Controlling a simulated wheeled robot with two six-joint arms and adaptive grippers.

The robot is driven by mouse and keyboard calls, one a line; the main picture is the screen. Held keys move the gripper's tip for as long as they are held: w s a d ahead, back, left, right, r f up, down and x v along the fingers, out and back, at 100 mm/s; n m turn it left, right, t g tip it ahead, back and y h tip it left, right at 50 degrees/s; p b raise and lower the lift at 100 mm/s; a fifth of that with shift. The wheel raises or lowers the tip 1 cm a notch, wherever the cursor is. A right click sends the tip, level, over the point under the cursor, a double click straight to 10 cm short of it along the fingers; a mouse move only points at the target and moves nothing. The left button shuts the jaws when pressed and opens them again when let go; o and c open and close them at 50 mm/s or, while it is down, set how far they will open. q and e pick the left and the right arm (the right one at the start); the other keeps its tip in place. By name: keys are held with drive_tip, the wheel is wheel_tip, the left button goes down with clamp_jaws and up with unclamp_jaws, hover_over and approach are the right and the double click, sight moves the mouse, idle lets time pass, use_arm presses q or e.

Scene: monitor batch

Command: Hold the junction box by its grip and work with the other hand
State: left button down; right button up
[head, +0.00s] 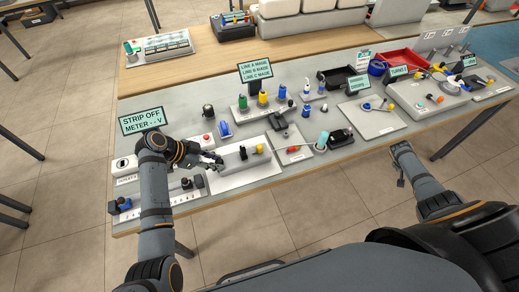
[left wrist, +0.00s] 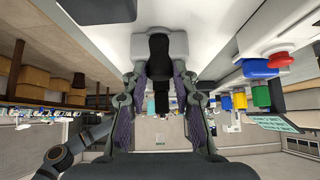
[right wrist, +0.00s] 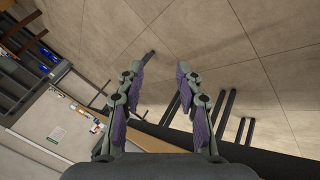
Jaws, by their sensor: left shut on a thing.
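The junction box (head: 232,160) appears to be the light grey block on a white plate at the left of the bench, with a small black part and a yellow part on top. My left gripper (head: 216,161) is at its left end. In the left wrist view, a black grip (left wrist: 159,48) on a pale mount stands between the fingers of the left gripper (left wrist: 160,80), which is shut on it. My right gripper (head: 401,180) is at the right, in front of the bench edge. In the right wrist view, the right gripper (right wrist: 157,82) is open and empty, over the floor.
A sign reading "STRIP OFF METER" (head: 143,120) stands behind my left arm. A black-knobbed strip (head: 160,197) lies at the left front.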

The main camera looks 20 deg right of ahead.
drive_tip(key=w+d+r+m+h, duration=0.1)
drive_tip(key=w+d+r, duration=0.2)
drive_tip(key=r, duration=0.4)
drive_tip(key=w+d+r+m, duration=0.1)
drive_tip(key=w+d+r, duration=0.15)
drive_tip(key=r, duration=0.45)
drive_tip(key=w+a+r, duration=0.2)
drive_tip(key=w+r, duration=0.2)
drive_tip(key=r, duration=0.3)
drive_tip(key=w+a+r, duration=0.1)
drive_tip(key=w+r, duration=0.4)
drive_tip(key=r, duration=0.3)
drive_tip(key=n+y, duration=1.5)
drive_tip(key=n, duration=1.4)
approach(261, 147)
drive_tip(key=f, duration=0.2)
drive_tip(key=shift+a+r+x, duration=0.1)
drive_tip(key=shift+a+x, duration=0.05)
drive_tip(key=shift+x, duration=1.05)
drive_tip(key=shift+a+r+x, duration=0.1)
drive_tip(key=shift+a+x, duration=0.05)
drive_tip(key=shift+x, duration=1)
drive_tip(key=shift+a+r+x, duration=0.1)
drive_tip(key=shift+a+x, duration=0.05)
drive_tip(key=shift+x, duration=1.05)
